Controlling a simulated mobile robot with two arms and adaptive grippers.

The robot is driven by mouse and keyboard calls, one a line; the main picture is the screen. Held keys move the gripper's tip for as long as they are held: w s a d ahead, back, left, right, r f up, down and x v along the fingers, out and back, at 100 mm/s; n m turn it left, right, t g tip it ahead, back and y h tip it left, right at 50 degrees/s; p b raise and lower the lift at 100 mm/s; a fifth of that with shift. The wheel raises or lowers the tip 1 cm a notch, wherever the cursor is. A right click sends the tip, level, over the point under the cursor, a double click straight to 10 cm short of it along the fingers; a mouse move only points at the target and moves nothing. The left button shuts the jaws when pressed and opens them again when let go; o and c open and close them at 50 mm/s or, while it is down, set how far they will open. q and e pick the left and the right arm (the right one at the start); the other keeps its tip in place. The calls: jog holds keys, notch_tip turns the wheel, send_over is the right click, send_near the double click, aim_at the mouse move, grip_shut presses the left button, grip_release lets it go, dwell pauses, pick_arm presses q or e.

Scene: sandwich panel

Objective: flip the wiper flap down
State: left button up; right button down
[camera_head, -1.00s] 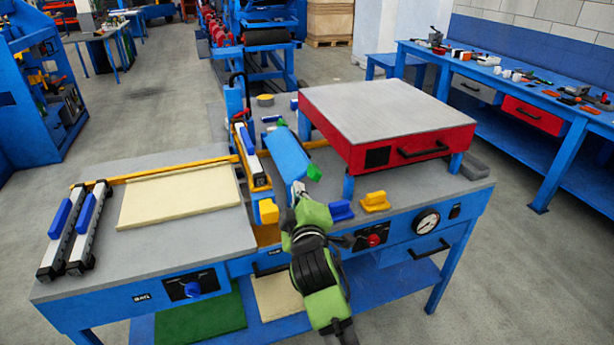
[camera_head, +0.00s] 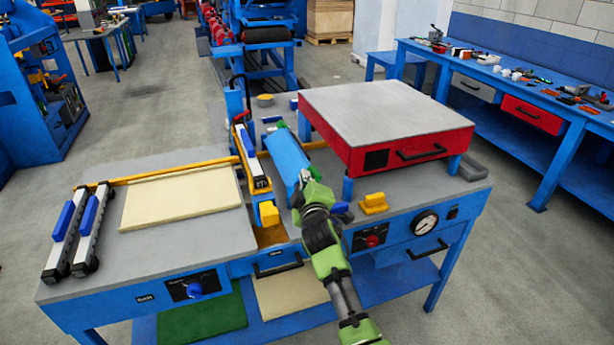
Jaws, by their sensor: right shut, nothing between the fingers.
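The wiper flap appears to be the blue panel (camera_head: 285,152) in the middle of the bench, between the yellow-framed rail and the red box. It looks tilted, its near end towards me. My right gripper (camera_head: 304,182) is shut and empty at the near end of this panel. Whether it touches the panel I cannot tell. The green tab at the panel's near corner is now hidden or merges with my green gripper. My left gripper is not in view.
A red box with a grey top (camera_head: 385,110) stands right of the panel. Yellow block (camera_head: 268,213) and yellow piece (camera_head: 374,202) flank my right gripper. A cream sheet (camera_head: 180,196) and two white-and-blue bars (camera_head: 90,230) lie on the left part of the bench.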

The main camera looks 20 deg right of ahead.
jog(key=shift+d+f, duration=0.15)
jog(key=shift+d, duration=0.1)
jog(key=shift+d+f+m+p, duration=0.2)
jog(key=shift+d+m+p, duration=0.1)
jog(key=shift+m+p, duration=0.4)
jog(key=f+m+p, duration=0.1)
jog(key=d+f+m+y+p, duration=0.1)
jog(key=m, duration=0.1)
jog(key=d+f+m+g+y+p, duration=0.1)
jog(key=m, duration=0.1)
jog(key=shift+d, duration=0.1)
jog(key=shift+d+f+m+y, duration=0.1)
jog(key=shift+f+m+y, duration=0.2)
jog(key=shift+f+m, duration=0.75)
jog(key=shift+m, duration=0.35)
jog(key=shift+f, duration=0.2)
